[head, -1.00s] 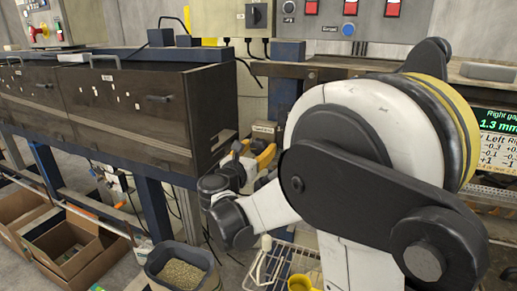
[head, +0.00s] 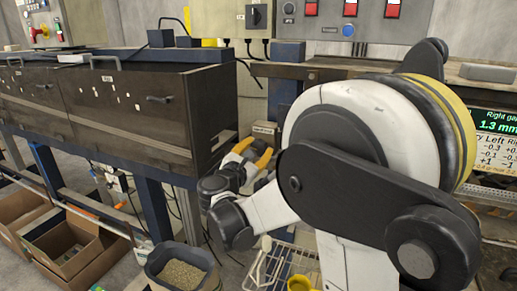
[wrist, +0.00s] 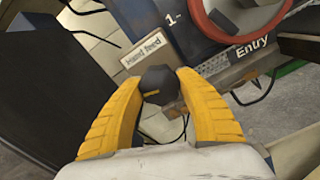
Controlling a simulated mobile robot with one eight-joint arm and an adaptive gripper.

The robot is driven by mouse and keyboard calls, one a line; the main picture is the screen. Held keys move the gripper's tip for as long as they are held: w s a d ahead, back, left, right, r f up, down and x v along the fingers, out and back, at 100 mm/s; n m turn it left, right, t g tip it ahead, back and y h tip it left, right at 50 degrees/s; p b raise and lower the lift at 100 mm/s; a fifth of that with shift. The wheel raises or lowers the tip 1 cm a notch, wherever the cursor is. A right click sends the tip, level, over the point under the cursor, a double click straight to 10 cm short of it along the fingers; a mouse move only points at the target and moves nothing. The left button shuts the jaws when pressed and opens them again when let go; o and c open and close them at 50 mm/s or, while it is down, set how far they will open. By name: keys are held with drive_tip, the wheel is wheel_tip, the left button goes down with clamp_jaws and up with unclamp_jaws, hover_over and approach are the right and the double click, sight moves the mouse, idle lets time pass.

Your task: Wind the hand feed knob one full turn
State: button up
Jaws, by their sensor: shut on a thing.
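The hand feed knob (wrist: 160,86) is a small black knob with a short yellow mark on its face, seen in the wrist view just below a "Hand feed" label (wrist: 146,52). My gripper (wrist: 160,92) has its two yellow fingers on either side of the knob, shut on it. In the head view my gripper (head: 254,153) is small, between the dark cabinet and my arm.
An "Entry" label (wrist: 252,46) and a red ring (wrist: 236,22) are close to the knob. A dark cabinet (head: 130,110) stands at left. A bin of pellets (head: 183,268) and a white wire rack (head: 285,266) are below.

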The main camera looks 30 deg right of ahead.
drive_tip(key=m, duration=1.1)
drive_tip(key=shift+m, duration=2.1)
drive_tip(key=shift+r, duration=0.1)
drive_tip(key=o, duration=1.2)
